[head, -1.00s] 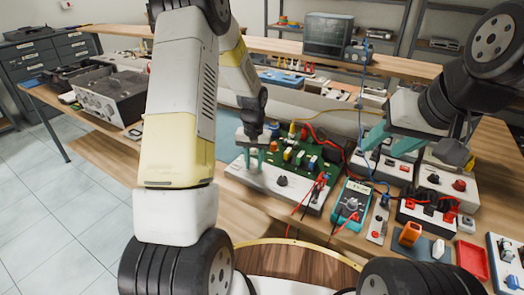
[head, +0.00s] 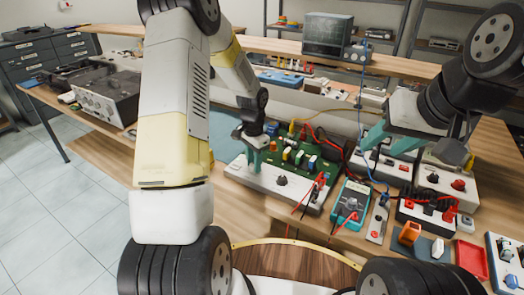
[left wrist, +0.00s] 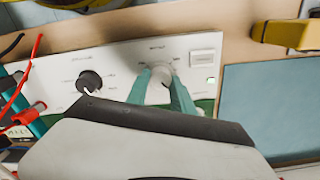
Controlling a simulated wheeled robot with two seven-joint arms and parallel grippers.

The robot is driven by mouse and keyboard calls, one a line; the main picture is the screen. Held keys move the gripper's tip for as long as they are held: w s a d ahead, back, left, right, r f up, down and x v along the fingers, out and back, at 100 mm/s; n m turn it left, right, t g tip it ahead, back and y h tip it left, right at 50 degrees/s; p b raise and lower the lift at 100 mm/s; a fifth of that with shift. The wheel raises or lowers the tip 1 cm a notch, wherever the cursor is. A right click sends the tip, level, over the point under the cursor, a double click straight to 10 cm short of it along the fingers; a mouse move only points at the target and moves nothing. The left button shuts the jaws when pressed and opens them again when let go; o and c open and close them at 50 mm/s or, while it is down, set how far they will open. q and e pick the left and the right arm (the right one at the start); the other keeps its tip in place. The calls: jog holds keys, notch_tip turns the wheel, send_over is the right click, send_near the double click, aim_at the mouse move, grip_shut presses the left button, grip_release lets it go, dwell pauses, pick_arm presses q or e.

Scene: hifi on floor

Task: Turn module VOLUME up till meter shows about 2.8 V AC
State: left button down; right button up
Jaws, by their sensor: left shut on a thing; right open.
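The white module (head: 290,195) with a green circuit board lies on the bench, its front panel toward me. In the left wrist view its panel (left wrist: 120,62) carries a black knob (left wrist: 90,81) and a pale knob (left wrist: 159,88); the labels are too small to read. My left gripper (head: 254,162) is shut on the pale knob, with its teal fingers on either side of it in the left wrist view (left wrist: 160,92). The teal meter (head: 349,205) lies right of the module; its reading is not legible. My right gripper (head: 386,150) is open above the bench at the right.
Red and black leads run between the module and the meter. A narrow switch panel (head: 377,223), an orange block (head: 409,233) and a red tray (head: 472,259) lie to the right.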

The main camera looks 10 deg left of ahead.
dwell(0.5)
pick_arm(q)
jog(key=c, duration=1.1)
grip_release()
jog(key=shift+r, duration=3.95)
jog(key=s+r+n+t, duration=0.2)
jog(key=s+r, duration=0.3)
jog(key=r, duration=0.5)
jog(key=s+d+r+n+t+h, duration=0.1)
jog(key=s+r, duration=0.4)
jog(key=s, duration=0.5)
jog(key=s+d+r+n+t+h, duration=0.1)
jog(key=s+r+n+t, duration=0.2)
jog(key=s+r, duration=0.3)
jog(key=shift+s+n, duration=0.7)
jog(key=shift+s, duration=1.15)
